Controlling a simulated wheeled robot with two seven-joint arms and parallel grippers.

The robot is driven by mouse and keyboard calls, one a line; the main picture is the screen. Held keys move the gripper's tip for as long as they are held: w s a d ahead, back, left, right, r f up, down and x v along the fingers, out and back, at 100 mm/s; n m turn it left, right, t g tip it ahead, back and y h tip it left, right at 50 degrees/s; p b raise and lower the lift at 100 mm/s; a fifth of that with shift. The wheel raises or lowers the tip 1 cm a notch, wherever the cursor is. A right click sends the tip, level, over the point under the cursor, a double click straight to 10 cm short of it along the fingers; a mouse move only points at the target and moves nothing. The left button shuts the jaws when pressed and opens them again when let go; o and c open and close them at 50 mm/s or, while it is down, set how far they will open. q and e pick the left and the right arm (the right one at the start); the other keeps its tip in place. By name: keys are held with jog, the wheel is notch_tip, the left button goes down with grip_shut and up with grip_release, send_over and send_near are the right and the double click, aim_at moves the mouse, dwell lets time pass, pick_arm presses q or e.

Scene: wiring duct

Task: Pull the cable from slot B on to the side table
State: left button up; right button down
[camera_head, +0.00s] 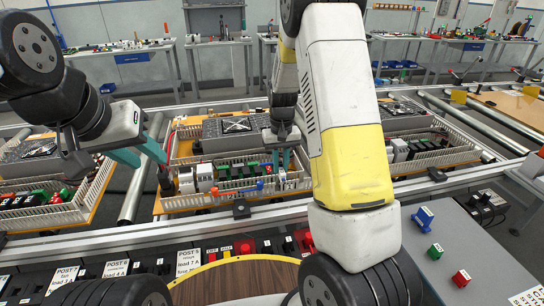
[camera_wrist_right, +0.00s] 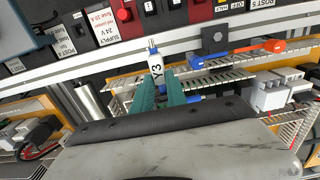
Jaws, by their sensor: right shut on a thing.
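My right gripper (camera_head: 287,158) reaches down over the panel at the white slotted duct, partly hidden by my own arm in the head view. In the right wrist view its teal fingers (camera_wrist_right: 166,90) are shut on a cable end (camera_wrist_right: 156,64) with a white sleeve marked Y3, a metal tip and some blue below. The rest of the cable is hidden. A slotted white duct (camera_wrist_right: 205,80) lies beside the fingers. I cannot read a slot B label. My left gripper (camera_head: 150,158) is open and empty above the panel's left side. A grey table (camera_head: 440,275) stands at the right.
A row of labelled posts (camera_head: 115,268) runs along the front rail. Wiring parts crowd the panel.

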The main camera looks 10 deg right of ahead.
aim_at(281, 168)
jog(key=shift+r, duration=3.15)
